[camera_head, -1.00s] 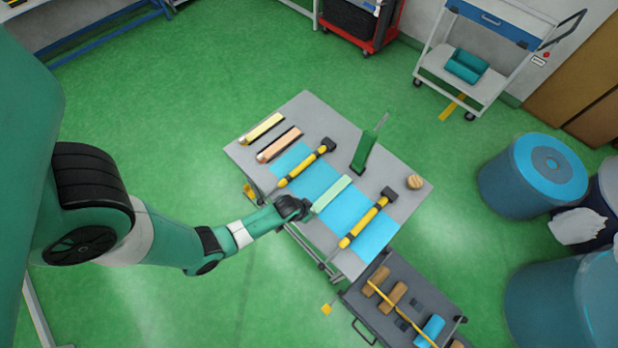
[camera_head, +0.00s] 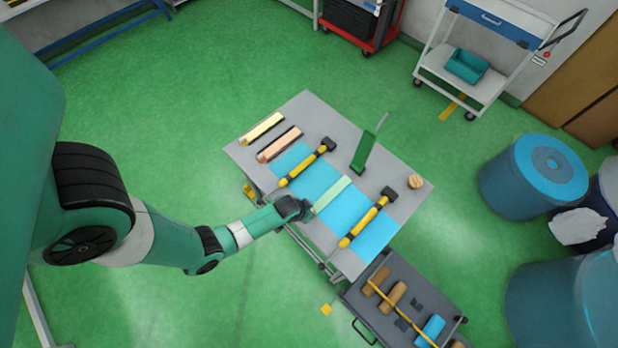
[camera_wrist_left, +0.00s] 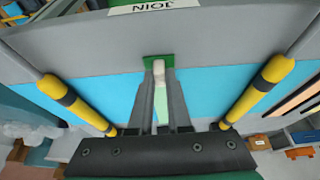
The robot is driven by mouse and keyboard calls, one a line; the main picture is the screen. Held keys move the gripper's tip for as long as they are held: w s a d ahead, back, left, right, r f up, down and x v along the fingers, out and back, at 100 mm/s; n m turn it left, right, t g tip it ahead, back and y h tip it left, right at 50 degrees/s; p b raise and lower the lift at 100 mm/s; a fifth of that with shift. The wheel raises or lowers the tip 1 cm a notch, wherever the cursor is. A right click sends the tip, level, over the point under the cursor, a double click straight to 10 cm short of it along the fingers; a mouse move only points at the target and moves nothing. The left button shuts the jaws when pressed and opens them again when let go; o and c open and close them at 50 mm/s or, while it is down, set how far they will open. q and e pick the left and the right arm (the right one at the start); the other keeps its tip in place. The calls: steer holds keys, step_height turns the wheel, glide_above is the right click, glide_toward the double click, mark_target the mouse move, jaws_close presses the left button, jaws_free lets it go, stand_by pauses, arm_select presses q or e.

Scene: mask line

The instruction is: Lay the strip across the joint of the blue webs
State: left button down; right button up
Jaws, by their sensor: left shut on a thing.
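The pale green strip (camera_head: 332,194) extends from my left gripper (camera_head: 304,209) over the middle of the blue webs (camera_head: 366,222). In the left wrist view, the strip (camera_wrist_left: 161,106) runs between the two fingers, which are shut on it, with the blue surface (camera_wrist_left: 205,90) to both sides. The head view does not show clearly whether the strip touches the webs. The joint line cannot be made out. Yellow bars with black ends (camera_head: 364,221) (camera_head: 307,163) lie across the webs on either side of the strip. My right gripper is not in view.
A grey cart (camera_head: 352,300) with rolls stands close at the front right.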

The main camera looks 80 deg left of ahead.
arm_select(q)
steer(key=shift+f, duration=0.1)
steer(key=c, duration=0.8)
jaws_free()
steer(key=p+v, duration=0.8)
steer(key=v, duration=0.3)
steer(key=shift+s+r+p, duration=0.1)
steer(key=shift+r+p, duration=0.25)
